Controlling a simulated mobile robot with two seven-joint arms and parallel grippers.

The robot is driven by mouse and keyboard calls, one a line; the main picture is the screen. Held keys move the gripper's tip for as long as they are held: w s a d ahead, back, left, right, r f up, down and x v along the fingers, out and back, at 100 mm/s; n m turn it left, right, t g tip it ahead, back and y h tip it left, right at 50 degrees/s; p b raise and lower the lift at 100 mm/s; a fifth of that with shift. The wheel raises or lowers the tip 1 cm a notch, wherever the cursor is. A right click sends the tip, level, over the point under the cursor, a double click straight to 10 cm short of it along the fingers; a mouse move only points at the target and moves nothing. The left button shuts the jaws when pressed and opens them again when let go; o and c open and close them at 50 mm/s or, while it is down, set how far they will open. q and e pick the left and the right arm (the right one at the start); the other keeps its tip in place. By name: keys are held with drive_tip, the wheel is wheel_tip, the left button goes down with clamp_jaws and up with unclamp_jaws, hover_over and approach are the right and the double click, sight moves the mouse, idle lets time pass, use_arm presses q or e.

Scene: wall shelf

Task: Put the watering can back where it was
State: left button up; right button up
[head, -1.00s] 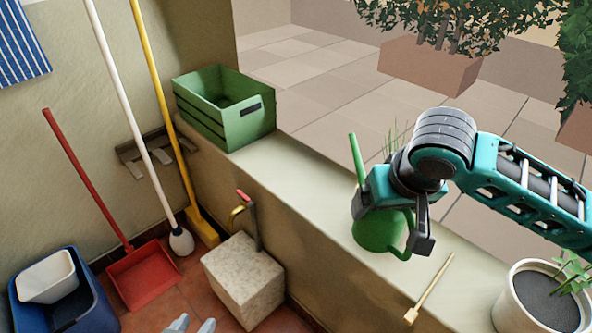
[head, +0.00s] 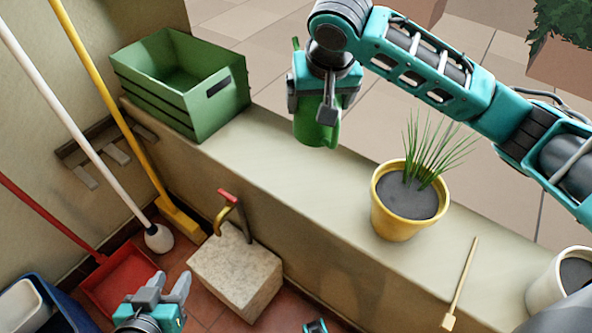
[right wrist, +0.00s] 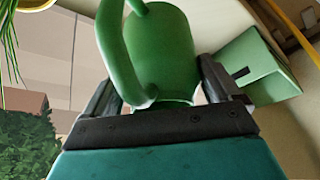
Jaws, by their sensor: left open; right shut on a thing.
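The green watering can (head: 317,132) is at the far edge of the ledge in the head view, between the green crate and the yellow pot. I cannot tell whether its base touches the ledge. My right gripper (head: 326,100) is shut on the watering can and hides much of it. In the right wrist view, the can's body (right wrist: 168,50) is between the fingers of the right gripper (right wrist: 160,95), with its handle toward the camera. My left gripper (head: 165,288) is open and empty, low at the bottom left, in front of the red dustpan.
The green crate (head: 215,110) stands at the ledge's left end. The yellow pot with grass (head: 400,218), a small wooden-handled tool (head: 460,285) and a white pot (head: 548,280) are to the right. A tap (head: 228,205) rises by a stone block.

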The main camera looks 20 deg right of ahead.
sight(299, 130)
drive_tip(key=w+a+r+m, duration=0.1)
drive_tip(key=w+a+r, duration=0.1)
drive_tip(key=w, duration=0.3)
drive_tip(key=shift+h, duration=0.3)
wheel_tip(299, 130, down, 20)
drive_tip(key=b, duration=0.6)
drive_tip(key=shift+w+f, duration=0.1)
use_arm(q)
drive_tip(key=f, duration=0.5)
drive_tip(key=shift+w+d+f, duration=0.1)
drive_tip(key=shift+w+f, duration=0.15)
drive_tip(key=shift+f, duration=0.05)
use_arm(e)
drive_tip(key=o, duration=1.3)
drive_tip(key=shift+f, duration=0.1)
drive_tip(key=p+v, duration=0.4)
drive_tip(key=v, duration=0.8)
drive_tip(key=shift+w, duration=0.1)
use_arm(q)
wheel_tip(299, 130, up, 4)
drive_tip(key=shift+w+d, duration=0.1)
